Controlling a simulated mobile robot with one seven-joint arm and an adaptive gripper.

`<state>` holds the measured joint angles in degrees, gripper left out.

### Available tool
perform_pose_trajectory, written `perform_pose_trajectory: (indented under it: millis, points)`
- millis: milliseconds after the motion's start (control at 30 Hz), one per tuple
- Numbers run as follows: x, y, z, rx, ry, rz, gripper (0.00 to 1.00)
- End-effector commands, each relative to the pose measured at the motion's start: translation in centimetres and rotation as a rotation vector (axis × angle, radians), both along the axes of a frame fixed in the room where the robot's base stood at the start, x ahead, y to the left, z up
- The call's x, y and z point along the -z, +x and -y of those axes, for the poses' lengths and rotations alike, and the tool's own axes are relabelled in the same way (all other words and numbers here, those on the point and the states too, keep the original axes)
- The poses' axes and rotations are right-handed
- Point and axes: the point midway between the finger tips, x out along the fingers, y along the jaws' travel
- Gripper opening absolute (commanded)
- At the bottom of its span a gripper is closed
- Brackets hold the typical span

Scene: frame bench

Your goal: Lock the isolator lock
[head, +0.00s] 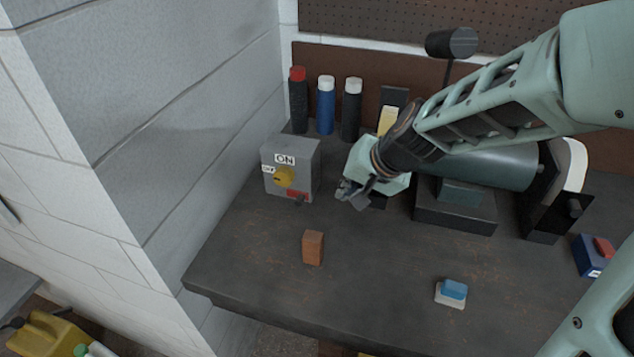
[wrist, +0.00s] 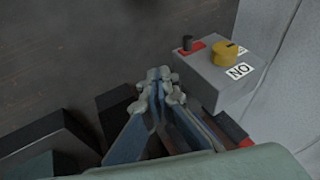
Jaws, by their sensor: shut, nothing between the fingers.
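The isolator is a grey box (head: 306,163) at the back left of the bench. Its front has a yellow knob (head: 284,177), an ON label above it and an OFF label at its left. Low on the front is a red piece (head: 297,193) with a small dark peg (head: 299,201). The wrist view shows the box (wrist: 215,82), yellow knob (wrist: 226,55), red piece (wrist: 194,48) and dark peg (wrist: 187,42) at upper right. My gripper (head: 349,194) is shut and empty, right of the box and apart from it. Its fingertips (wrist: 160,82) meet in the wrist view.
A brown block (head: 312,248) stands in front of the isolator. A blue and white block (head: 451,293) lies near the front edge. Several bottles (head: 326,105) stand behind the box. A large dark cylinder on a base (head: 455,213) is at right. The wall is close at left.

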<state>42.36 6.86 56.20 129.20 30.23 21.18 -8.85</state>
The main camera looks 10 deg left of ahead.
Motion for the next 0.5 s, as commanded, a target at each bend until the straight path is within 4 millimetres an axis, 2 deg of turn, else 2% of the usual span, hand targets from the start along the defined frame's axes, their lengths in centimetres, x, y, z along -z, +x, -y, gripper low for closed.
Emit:
perform_pose_trajectory:
  millis: [133,500]
  points:
    - [-0.12,0.14,-0.66,-0.023,-0.009,0.022,0.00]
    - [-0.14,0.18,-0.78,-0.027,-0.010,0.026,0.00]
